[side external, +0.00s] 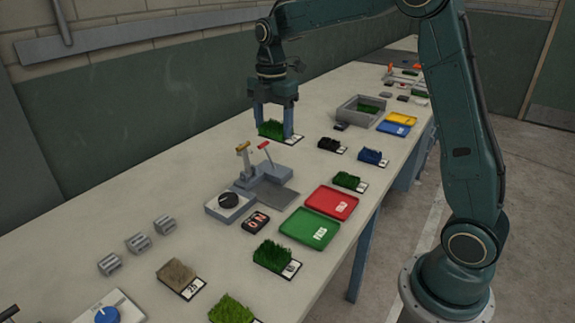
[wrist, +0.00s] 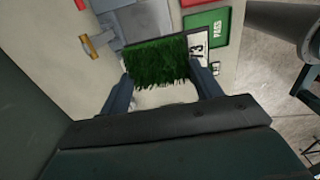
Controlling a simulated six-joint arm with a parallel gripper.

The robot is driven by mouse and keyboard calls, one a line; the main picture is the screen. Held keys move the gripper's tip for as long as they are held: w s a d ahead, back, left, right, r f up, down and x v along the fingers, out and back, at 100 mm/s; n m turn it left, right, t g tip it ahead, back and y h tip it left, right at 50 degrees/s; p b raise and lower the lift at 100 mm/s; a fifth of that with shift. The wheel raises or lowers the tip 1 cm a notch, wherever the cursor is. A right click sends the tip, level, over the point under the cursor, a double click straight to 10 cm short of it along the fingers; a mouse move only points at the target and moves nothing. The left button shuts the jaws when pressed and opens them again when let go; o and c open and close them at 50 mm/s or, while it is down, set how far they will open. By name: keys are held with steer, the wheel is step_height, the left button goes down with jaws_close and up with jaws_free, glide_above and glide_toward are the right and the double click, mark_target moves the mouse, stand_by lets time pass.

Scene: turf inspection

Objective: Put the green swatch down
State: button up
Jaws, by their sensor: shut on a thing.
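The green swatch (side external: 271,129) is a patch of green turf on a dark tile with a white numbered label. My gripper (side external: 273,121) is shut on it, one finger at each side. It is low over the far half of the bench, and I cannot tell whether its underside touches the top. In the wrist view the swatch (wrist: 157,62) fills the space between the fingers (wrist: 163,92), turf towards the camera, with its label at the right partly hidden by a finger. The turf looks level in the side view.
A grey lever device (side external: 262,176) stands nearer the camera. Red (side external: 331,203) and green (side external: 309,229) trays lie along the bench edge. Black (side external: 328,143), blue (side external: 370,155) and green (side external: 347,180) turf tiles lie to the right. A grey box (side external: 359,111) stands behind them. Bench left of my gripper is clear.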

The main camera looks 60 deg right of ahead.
steer(key=s+a, duration=0.4)
steer(key=s, duration=0.7)
steer(key=f, duration=1.7)
steer(key=shift+s, duration=0.2)
steer(key=shift+f, duration=0.1)
steer(key=shift+f, duration=1.8)
steer(key=shift+f, duration=0.15)
steer(key=o, duration=1)
steer(key=shift+w, duration=0.1)
